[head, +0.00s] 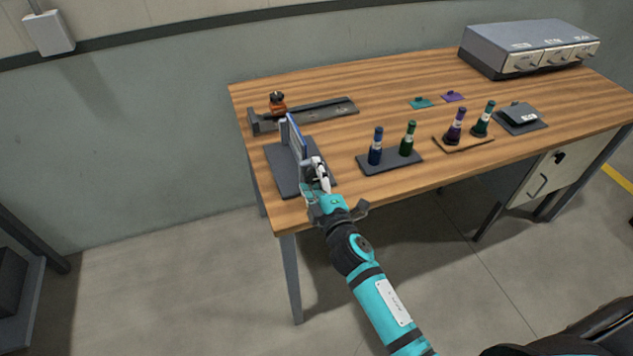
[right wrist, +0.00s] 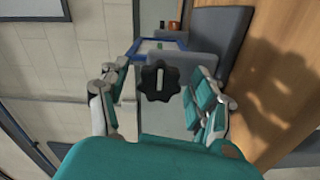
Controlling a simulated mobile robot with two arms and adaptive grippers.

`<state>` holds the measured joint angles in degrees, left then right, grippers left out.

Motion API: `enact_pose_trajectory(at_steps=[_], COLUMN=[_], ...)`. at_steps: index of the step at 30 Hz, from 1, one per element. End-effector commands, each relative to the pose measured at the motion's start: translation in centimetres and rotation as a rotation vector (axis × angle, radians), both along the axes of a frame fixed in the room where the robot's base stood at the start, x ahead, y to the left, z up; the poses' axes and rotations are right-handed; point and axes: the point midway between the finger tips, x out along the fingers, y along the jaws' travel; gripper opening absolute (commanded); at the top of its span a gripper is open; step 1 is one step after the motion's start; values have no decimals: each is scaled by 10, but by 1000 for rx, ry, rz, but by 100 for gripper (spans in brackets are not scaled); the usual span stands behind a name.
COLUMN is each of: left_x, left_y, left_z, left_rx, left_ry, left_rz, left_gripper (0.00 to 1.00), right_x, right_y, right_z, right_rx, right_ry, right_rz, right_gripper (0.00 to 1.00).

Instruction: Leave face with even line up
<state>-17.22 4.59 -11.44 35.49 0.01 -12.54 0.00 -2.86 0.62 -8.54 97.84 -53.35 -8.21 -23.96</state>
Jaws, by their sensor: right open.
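My right gripper (head: 319,176) is at the table's front left, beside an upright grey stand with a blue-edged frame (head: 297,138) on a dark base (head: 283,178). In the right wrist view the gripper (right wrist: 157,98) is open, with one finger on each side of a black lobed knob (right wrist: 150,82). The knob's face bears one short, unbroken white line, roughly upright in that view. A grey panel (right wrist: 188,64) is behind the knob, and the blue frame (right wrist: 137,46) shows beyond it. I cannot tell whether the fingers touch the knob. My left gripper is not in view.
A grey rail fixture (head: 325,110) with an orange-brown bottle (head: 277,102) is behind the stand. Blue (head: 376,148) and green (head: 408,139) rollers stand on a dark tray to the right. Further right are more rollers, a small grey device (head: 519,113) and a drawer box (head: 528,45).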

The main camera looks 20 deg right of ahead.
Motion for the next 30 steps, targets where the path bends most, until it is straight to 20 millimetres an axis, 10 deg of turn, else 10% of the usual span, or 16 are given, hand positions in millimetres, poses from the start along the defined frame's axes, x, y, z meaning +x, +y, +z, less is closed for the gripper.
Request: enact_pose_trajectory(at_steps=[18,30], left_x=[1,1], left_y=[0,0], left_z=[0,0], left_rx=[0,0], left_ry=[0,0], left_rz=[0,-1], left_gripper=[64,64], right_x=[-105,-120], right_y=[-4,-4], right_z=[-1,0], right_rx=[3,-1], right_ry=[2,1], right_rz=[-2,0], right_gripper=[64,64])
